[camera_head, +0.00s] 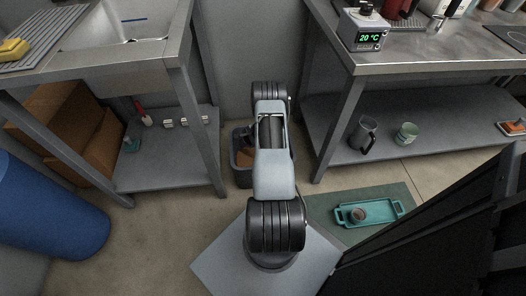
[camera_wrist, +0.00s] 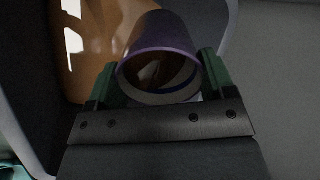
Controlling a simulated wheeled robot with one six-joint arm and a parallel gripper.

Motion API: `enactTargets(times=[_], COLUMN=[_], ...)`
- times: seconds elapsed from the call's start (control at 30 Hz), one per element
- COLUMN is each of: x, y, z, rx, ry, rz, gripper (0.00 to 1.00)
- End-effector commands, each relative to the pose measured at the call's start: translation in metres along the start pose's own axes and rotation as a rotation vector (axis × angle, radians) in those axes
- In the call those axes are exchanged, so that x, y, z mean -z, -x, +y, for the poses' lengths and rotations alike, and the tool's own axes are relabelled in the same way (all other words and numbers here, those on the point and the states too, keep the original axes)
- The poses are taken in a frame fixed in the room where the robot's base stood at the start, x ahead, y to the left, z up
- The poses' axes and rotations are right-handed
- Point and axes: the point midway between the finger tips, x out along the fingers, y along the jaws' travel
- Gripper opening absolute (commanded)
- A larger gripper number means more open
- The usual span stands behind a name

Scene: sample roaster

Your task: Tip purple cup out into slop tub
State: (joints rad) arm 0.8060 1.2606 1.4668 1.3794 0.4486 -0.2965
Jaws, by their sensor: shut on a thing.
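The purple cup (camera_wrist: 160,34) is between the green fingers of my gripper (camera_wrist: 157,72) in the wrist view, and the gripper is shut on it. The cup's open mouth faces the wrist camera; dark and brown patches show inside, and I cannot tell if they are contents. The slop tub (camera_wrist: 22,75) is behind the cup, with brown inside it. In the head view the dark grey tub (camera_head: 239,177) stands on the floor between the two benches, partly hidden by my arm. My gripper and the cup are hidden there.
A steel sink bench (camera_head: 150,75) with a lower shelf is left of the tub, and a steel counter (camera_head: 400,62) is right. A blue barrel (camera_head: 48,212) stands at far left. A teal tray (camera_head: 378,213) with a small cup lies on a green mat (camera_head: 325,206) at right.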

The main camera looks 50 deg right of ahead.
Motion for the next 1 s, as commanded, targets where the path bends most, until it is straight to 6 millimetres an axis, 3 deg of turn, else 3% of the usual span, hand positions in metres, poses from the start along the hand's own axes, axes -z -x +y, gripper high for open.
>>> enactTargets(times=[1.0], x=[0.005], y=[0.012], z=[0.009], rx=[0.130], ry=[-0.002], rz=[-0.049], gripper=[0.42])
